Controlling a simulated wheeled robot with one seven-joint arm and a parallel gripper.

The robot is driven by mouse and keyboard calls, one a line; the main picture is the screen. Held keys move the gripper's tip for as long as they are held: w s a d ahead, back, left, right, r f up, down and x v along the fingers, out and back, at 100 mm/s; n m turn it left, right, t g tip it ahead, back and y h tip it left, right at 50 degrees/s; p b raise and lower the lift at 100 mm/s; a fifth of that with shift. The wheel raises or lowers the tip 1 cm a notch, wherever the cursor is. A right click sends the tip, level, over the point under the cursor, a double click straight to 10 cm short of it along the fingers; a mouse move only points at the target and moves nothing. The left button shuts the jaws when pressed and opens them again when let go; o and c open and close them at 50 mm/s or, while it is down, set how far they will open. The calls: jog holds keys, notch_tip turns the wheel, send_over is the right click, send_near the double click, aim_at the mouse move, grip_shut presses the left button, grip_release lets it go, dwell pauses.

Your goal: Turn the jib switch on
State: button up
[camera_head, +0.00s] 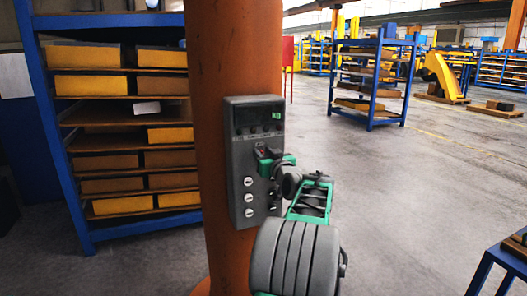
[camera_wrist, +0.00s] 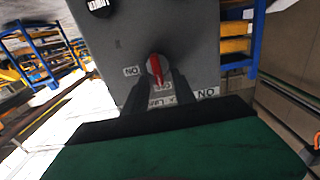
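A switch with a red handle (camera_wrist: 155,66) sits on the face of a grey control box (camera_head: 240,150) on an orange column. In the wrist view the handle stands nearly upright in the picture, its lower end toward a small label that seems to read OFF (camera_wrist: 163,87). An ON label (camera_wrist: 132,71) lies to its left; the lettering is inverted. A partly hidden label below may name the switch. My gripper (camera_wrist: 160,80) is at the box, its two dark fingers slightly apart on either side of the handle. Whether they touch it is unclear.
Another ON label (camera_wrist: 206,92) shows to the right. The box also has several pale switches (camera_head: 249,197) low down and a small green display (camera_head: 276,115) at the top. A blue shelf rack (camera_head: 62,130) with yellow-fronted bins stands left of the column (camera_head: 222,50).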

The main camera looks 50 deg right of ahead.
jog(key=shift+c, duration=0.4)
grip_shut()
